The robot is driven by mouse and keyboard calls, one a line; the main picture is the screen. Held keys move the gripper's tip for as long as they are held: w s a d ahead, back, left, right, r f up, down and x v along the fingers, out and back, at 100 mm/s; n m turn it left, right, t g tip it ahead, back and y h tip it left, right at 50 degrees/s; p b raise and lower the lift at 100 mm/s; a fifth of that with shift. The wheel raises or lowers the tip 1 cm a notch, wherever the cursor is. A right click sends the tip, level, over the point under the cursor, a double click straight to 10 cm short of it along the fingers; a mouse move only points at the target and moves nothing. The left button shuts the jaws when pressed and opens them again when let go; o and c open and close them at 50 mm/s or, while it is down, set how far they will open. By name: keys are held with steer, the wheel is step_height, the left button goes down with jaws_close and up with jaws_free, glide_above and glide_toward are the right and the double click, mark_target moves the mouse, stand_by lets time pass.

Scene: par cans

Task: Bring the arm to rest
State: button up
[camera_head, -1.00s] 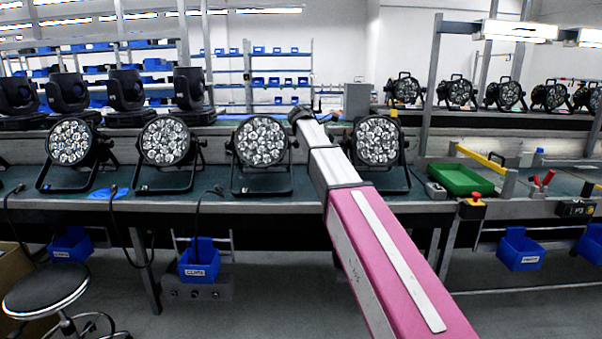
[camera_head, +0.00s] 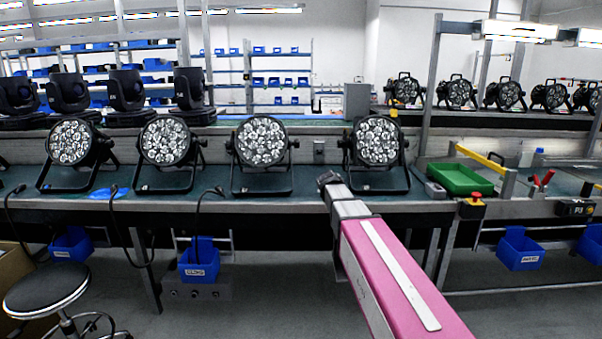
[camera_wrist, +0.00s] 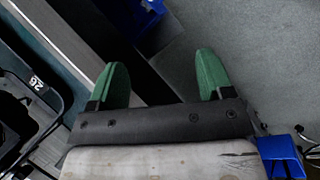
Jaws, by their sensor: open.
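My arm reaches forward from the lower right of the head view, and its dark end (camera_head: 328,180) is at the bench's front edge, just left of the rightmost near par can (camera_head: 377,141). The fingers are not distinguishable there. In the wrist view my gripper (camera_wrist: 160,82) shows two green fingers well apart, with nothing between them. Below them are the bench edge, a dark gap and grey floor. Several par cans stand upright on their brackets along the bench, among them one (camera_head: 261,142) left of my arm's end.
The bench (camera_head: 300,186) carries a green tray (camera_head: 460,179) and a red stop button (camera_head: 473,200) at right. Blue bins (camera_head: 199,262) hang below its edge. A round stool (camera_head: 46,290) stands at lower left. Grey floor is open in front of the bench.

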steer(key=s+d+f+m+g+y, duration=0.1)
steer(key=s+f+m+y, duration=0.4)
steer(key=s+f+m, duration=0.5)
steer(key=s+d+f, duration=0.1)
steer(key=s+f, duration=0.7)
steer(key=s, duration=0.4)
steer(key=shift+s+f+g, duration=0.25)
steer(key=shift+f+g, duration=0.05)
